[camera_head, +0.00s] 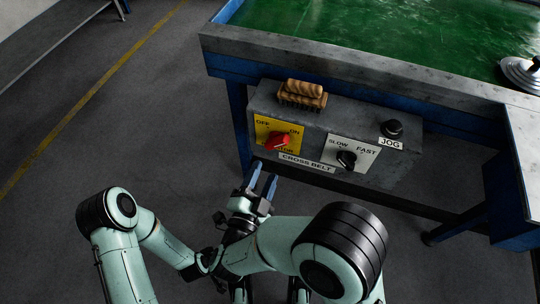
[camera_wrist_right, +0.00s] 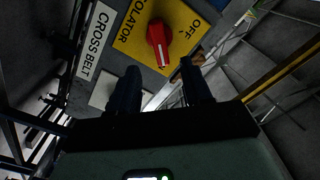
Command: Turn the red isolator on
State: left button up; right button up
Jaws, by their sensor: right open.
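The red isolator knob (camera_head: 278,142) sits on a yellow plate (camera_head: 262,126) marked OFF at upper left and ON at right, on a grey control box. In the wrist view the red knob (camera_wrist_right: 158,42) lies ahead of the fingers, with a white mark on its end nearer them. I cannot tell its exact setting. My right gripper (camera_head: 263,178) is open and empty, below and left of the knob, apart from it. Its dark fingers (camera_wrist_right: 160,92) also show in the wrist view.
The grey box (camera_head: 385,167) hangs under a green-topped table (camera_head: 400,35). A SLOW/FAST plate with a black knob (camera_head: 346,159) and a black JOG button (camera_head: 392,127) are to the right. A wooden brush (camera_head: 303,94) lies on the box. Floor at left is clear.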

pick_arm(q)
jog(key=shift+s+d+r, duration=0.2)
jog(key=shift+s+r, duration=0.05)
jog(key=shift+r, duration=0.05)
pick_arm(e)
jog(key=v, duration=0.4)
